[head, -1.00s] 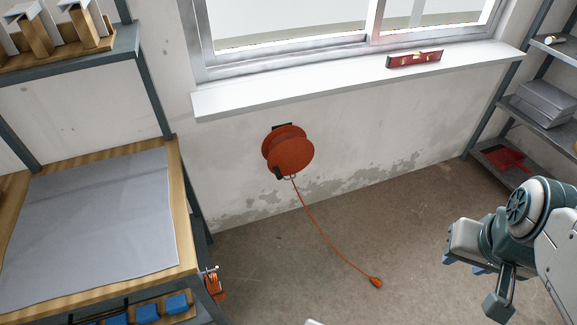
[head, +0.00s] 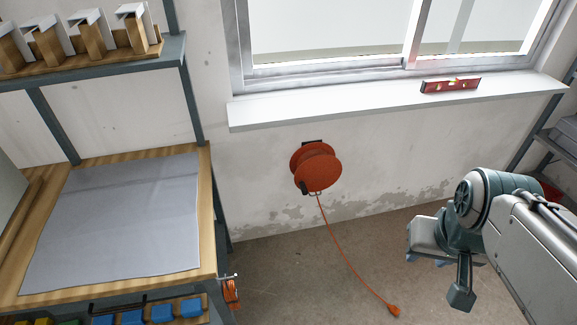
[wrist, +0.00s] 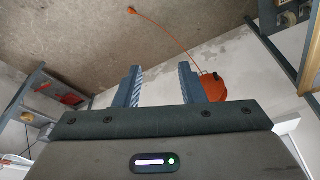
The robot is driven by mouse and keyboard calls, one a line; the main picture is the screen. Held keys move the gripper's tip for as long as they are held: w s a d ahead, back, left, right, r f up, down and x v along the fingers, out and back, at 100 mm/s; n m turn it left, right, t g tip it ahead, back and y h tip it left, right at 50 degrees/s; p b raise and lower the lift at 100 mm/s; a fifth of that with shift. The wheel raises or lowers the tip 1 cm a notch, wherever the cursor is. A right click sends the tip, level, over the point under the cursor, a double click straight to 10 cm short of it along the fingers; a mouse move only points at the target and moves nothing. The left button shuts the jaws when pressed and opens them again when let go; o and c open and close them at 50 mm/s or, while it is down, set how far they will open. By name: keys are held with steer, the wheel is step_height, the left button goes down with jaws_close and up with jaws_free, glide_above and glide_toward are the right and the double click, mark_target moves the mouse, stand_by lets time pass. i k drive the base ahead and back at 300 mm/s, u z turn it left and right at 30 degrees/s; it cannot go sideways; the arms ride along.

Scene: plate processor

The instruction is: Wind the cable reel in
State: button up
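The orange cable reel (head: 316,168) is mounted on the wall below the window sill. A dark handle part (head: 304,187) shows at its lower left. Its orange cable (head: 340,245) hangs down and runs out across the floor to an orange plug end (head: 393,309). My gripper (head: 425,262) is at the right, apart from the reel and cable. In the wrist view my gripper (wrist: 163,85) has its two fingers spread with nothing between them. The reel (wrist: 212,87) shows there partly behind the right finger, and the plug end (wrist: 131,10) lies on the floor at the top.
A workbench (head: 208,200) with a grey mat (head: 115,225) stands at the left, with blue bins (head: 160,313) below. A white window sill (head: 330,110) juts out above the reel and carries a red level (head: 450,86). Shelving (head: 560,140) stands at right. Floor before the reel is mostly clear.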

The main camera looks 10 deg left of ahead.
mark_target(315, 167)
steer(key=u, duration=0.1)
steer(key=i, duration=0.9)
steer(key=z, duration=0.25)
